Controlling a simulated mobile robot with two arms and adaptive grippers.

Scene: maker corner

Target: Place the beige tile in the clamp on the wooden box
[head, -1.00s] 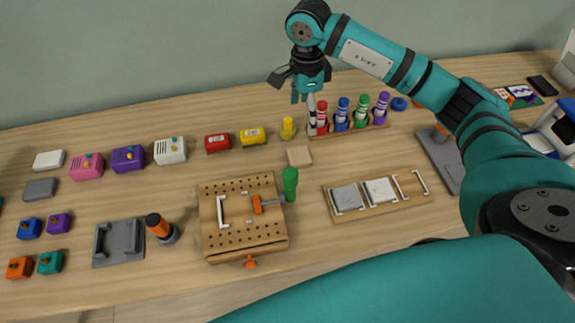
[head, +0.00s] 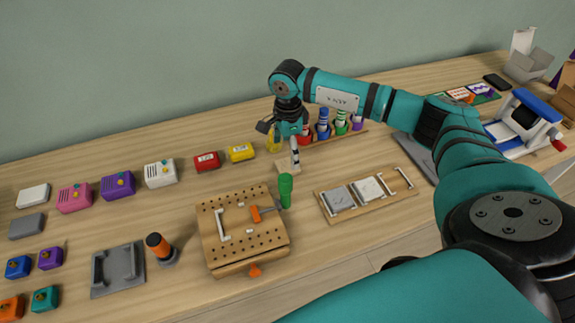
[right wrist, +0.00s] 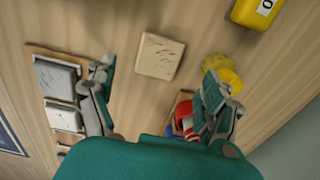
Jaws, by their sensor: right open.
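The beige tile (head: 283,165) lies on the table behind the wooden box, partly hidden by my right gripper in the head view. My right gripper (head: 293,165) is above the tile, open and empty. In the right wrist view its fingers (right wrist: 155,95) are spread wide, with the tile ahead between them. The wooden box (head: 240,252) has a pegboard-like top. The clamp on it has a white bar (head: 222,225) and an orange jaw (head: 256,214). My left gripper is not in view.
A tile rack (head: 335,212) lies to the right. A marker rack (head: 345,139) and a yellow object (head: 273,141) are close to my right gripper. A grey tray (head: 118,284) is at the left.

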